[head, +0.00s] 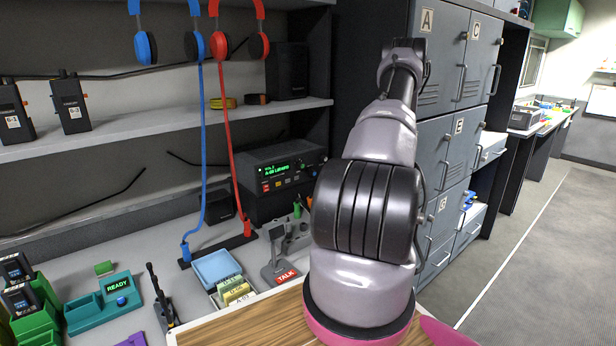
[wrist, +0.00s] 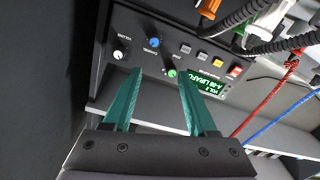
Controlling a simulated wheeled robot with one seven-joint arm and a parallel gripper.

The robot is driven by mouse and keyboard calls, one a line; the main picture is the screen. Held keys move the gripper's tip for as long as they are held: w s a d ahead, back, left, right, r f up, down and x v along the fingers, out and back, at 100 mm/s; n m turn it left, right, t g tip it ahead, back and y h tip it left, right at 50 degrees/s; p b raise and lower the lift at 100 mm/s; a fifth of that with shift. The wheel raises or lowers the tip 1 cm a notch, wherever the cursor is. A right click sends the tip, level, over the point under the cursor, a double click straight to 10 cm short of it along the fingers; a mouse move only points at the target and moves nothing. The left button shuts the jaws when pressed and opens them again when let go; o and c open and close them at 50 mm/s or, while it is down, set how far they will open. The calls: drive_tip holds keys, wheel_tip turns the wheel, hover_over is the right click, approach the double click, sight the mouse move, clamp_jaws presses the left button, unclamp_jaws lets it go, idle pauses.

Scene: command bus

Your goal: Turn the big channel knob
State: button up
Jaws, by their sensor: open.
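The dark radio (head: 280,170) sits on the counter below the shelf, with a lit green display. The wrist view shows the radio's front (wrist: 135,25) tilted and upside down. Contact cannot be told.
Square buttons (wrist: 203,56) and the display (wrist: 207,86) lie beside the knobs. Dark cables (wrist: 270,40) and plugs are close by. A blue cord (head: 203,150) and a red cord (head: 228,130) hang left of the radio. A talk microphone (head: 279,262) stands in front. Grey lockers (head: 455,110) are at right.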

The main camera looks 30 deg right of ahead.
sight(314, 174)
drive_tip(key=shift+m+h, duration=0.7)
drive_tip(key=shift+m, duration=0.2)
drive_tip(key=w, duration=0.3)
drive_tip(key=w+f, duration=0.1)
drive_tip(key=w, duration=0.6)
drive_tip(key=shift+w+f, duration=0.1)
drive_tip(key=shift+f, duration=0.25)
clamp_jaws()
